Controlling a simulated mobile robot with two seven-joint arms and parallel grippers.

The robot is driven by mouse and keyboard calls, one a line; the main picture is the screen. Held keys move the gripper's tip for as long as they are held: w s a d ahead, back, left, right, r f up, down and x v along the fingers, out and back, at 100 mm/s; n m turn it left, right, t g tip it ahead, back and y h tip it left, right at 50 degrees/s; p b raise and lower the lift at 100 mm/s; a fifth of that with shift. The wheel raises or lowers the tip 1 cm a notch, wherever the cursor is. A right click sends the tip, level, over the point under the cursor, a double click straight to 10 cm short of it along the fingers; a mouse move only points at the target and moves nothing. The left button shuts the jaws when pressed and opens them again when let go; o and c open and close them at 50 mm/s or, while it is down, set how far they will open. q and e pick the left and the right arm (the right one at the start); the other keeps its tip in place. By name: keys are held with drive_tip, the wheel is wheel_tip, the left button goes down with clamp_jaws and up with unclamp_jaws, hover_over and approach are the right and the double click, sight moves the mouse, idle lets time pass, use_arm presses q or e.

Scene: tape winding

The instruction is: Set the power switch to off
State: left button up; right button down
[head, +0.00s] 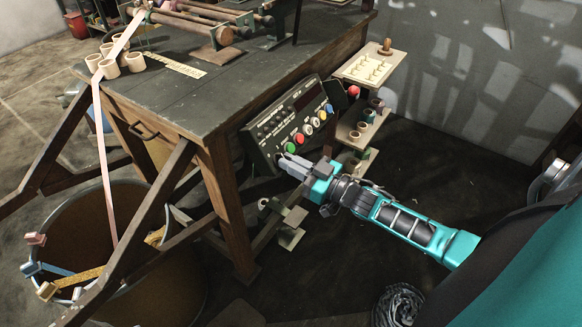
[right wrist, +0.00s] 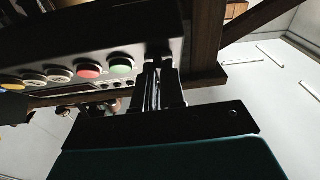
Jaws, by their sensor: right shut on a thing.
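The dark control panel (head: 290,122) is fixed to the side of the work table, with a row of coloured buttons. The green button (head: 290,147) is at its lower left end, beside the red one (head: 298,138). My right gripper (head: 281,160) is at the panel's lower left corner, just past the green button. In the right wrist view its fingers (right wrist: 158,66) are close together and reach the panel face beside the green button (right wrist: 121,65). The power switch is hidden behind the fingers; its setting cannot be seen. My left gripper is not in view.
The wooden table (head: 200,95) carries rollers and several tape rings (head: 108,66). A large round bin (head: 150,270) stands at the lower left. Small shelves (head: 370,66) hang right of the panel.

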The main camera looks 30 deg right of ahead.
drive_tip(key=shift+w+d+n+g+y+b, duration=0.1)
drive_tip(key=shift+n+g+y+b, duration=0.15)
drive_tip(key=shift+n+g+y, duration=0.8)
drive_tip(key=shift+w+d+n+g+y+b, duration=0.1)
drive_tip(key=shift+d+n+g+y+b, duration=0.15)
drive_tip(key=shift+n, duration=1.5)
drive_tip(key=shift+n+g+y+b, duration=0.3)
drive_tip(key=shift+n+g+y, duration=0.25)
drive_tip(key=shift+n, duration=0.85)
drive_tip(key=shift+r+n, duration=0.1)
drive_tip(key=shift+n, duration=0.2)
drive_tip(key=c, duration=1.2)
unclamp_jaws()
